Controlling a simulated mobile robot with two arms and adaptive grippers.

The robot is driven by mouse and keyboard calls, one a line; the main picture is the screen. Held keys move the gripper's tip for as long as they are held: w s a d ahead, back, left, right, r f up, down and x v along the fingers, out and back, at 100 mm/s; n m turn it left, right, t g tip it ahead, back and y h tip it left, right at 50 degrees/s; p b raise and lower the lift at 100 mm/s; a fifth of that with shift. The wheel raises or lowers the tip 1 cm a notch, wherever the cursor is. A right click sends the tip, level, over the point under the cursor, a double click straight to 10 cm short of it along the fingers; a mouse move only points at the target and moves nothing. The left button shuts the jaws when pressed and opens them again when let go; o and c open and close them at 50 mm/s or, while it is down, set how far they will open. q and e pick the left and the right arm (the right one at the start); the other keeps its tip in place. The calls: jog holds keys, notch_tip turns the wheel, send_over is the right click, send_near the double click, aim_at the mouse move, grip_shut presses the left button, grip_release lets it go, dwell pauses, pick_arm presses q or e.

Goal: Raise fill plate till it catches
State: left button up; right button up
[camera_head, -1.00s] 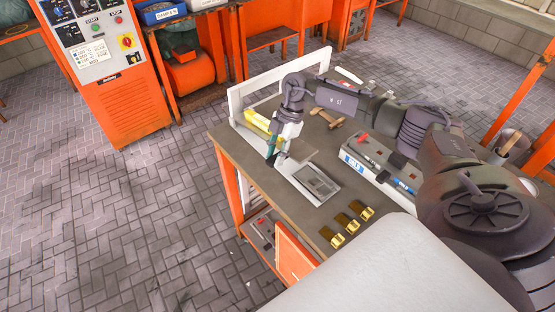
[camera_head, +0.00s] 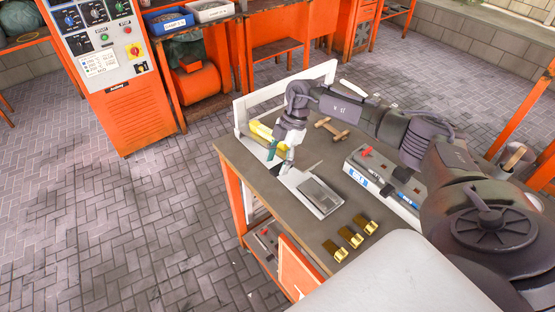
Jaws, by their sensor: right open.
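My right gripper (camera_head: 283,160) points down over the near left part of the bench, open, with a teal side and a pale finger showing. Just right of it a thin dark strip (camera_head: 313,167) stands out; it looks like the fill plate seen nearly edge-on and tilted up. I cannot tell whether the gripper touches it or whether a catch holds it. Below lies a pale mould base with a grey recessed panel (camera_head: 320,194). My left gripper is not in view.
Several brass pieces (camera_head: 350,238) lie at the bench's near edge. A grey tray (camera_head: 385,180) is to the right, under my arm. A wooden piece (camera_head: 331,129) lies at the back.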

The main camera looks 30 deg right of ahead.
jog(key=v, duration=1.2)
